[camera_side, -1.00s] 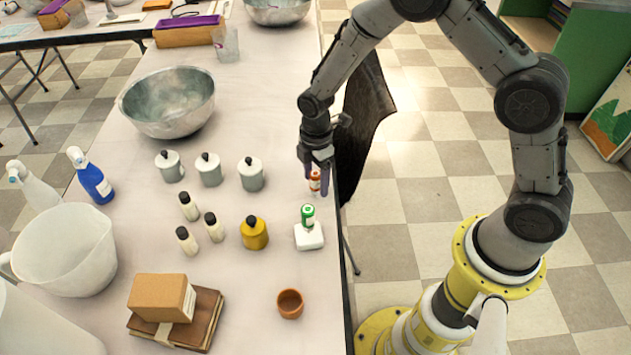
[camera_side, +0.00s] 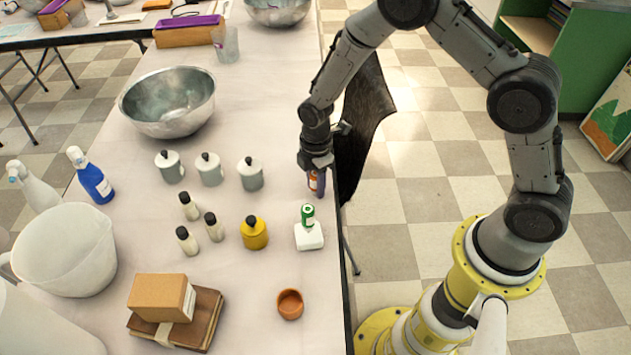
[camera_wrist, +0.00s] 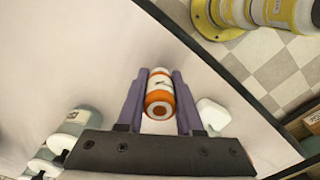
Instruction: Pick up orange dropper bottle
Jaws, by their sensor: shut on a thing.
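The orange dropper bottle (camera_wrist: 159,97) has an orange cap and a white and orange label. In the wrist view it lies between the two purple fingers of my gripper (camera_wrist: 160,85), which touch it on both sides. In the side view my gripper (camera_side: 317,185) is low at the table's right edge, and the orange bottle (camera_side: 313,181) shows only in part behind the near finger. My gripper is shut on the bottle. Whether the bottle's base touches the table is hidden.
A white block-like bottle (camera_side: 309,237) with a green dropper bottle (camera_side: 308,215) by it stands in front of my gripper. Grey jars (camera_side: 251,175) stand to the left, and a yellow jar (camera_side: 254,234) nearer. The table's right edge is close beside my gripper.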

